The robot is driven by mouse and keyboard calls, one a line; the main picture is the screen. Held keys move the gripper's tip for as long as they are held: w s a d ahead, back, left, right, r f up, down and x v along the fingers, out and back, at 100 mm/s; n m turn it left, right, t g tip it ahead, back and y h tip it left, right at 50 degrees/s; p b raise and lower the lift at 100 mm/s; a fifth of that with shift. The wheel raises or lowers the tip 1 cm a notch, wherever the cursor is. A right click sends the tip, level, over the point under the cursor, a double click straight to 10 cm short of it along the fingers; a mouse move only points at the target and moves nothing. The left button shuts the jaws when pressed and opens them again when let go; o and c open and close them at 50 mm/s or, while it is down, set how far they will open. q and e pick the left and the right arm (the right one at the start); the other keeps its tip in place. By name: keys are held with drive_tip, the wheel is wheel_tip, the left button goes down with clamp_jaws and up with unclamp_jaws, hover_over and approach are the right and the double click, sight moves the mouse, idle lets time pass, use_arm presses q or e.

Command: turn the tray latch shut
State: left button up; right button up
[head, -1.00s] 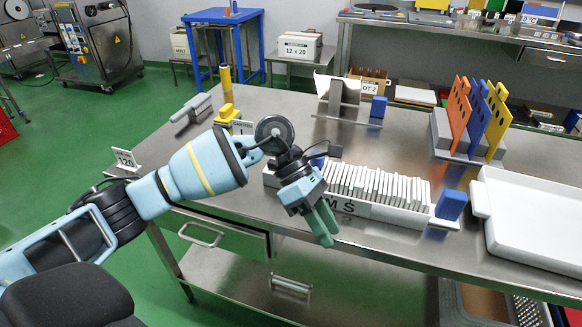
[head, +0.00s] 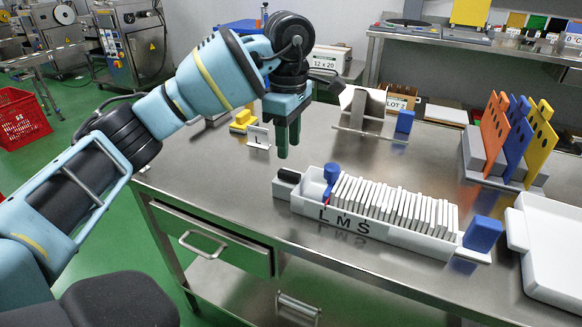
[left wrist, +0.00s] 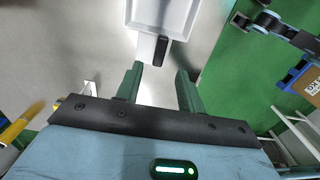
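A long white tray (head: 400,237) marked L M S stands on the steel table, holding several upright white packets (head: 390,200). A black bar (head: 288,176) sticks out at its left end; it also shows in the left wrist view (left wrist: 160,50). I cannot tell for certain that this is the latch. A blue knobbed piece (head: 331,173) stands inside the left end, and a blue block (head: 482,234) is at the right end. My left gripper (head: 288,142) points down above the table, just behind the black bar. In the left wrist view its fingers (left wrist: 158,82) are apart and empty. My right gripper is out of view.
A white shallow bin (head: 545,235) stands at the right. Orange, blue and yellow boards (head: 520,140) stand in a grey rack behind it. A yellow piece (head: 243,120) and a small card marked L (head: 259,136) are behind the gripper. The table's left front is clear.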

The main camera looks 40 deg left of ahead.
sight(289, 173)
use_arm(q)
wheel_tip(289, 173, down, 7)
drive_tip(key=shift+f+b, duration=0.1)
drive_tip(key=shift+b, duration=0.4)
clamp_jaws()
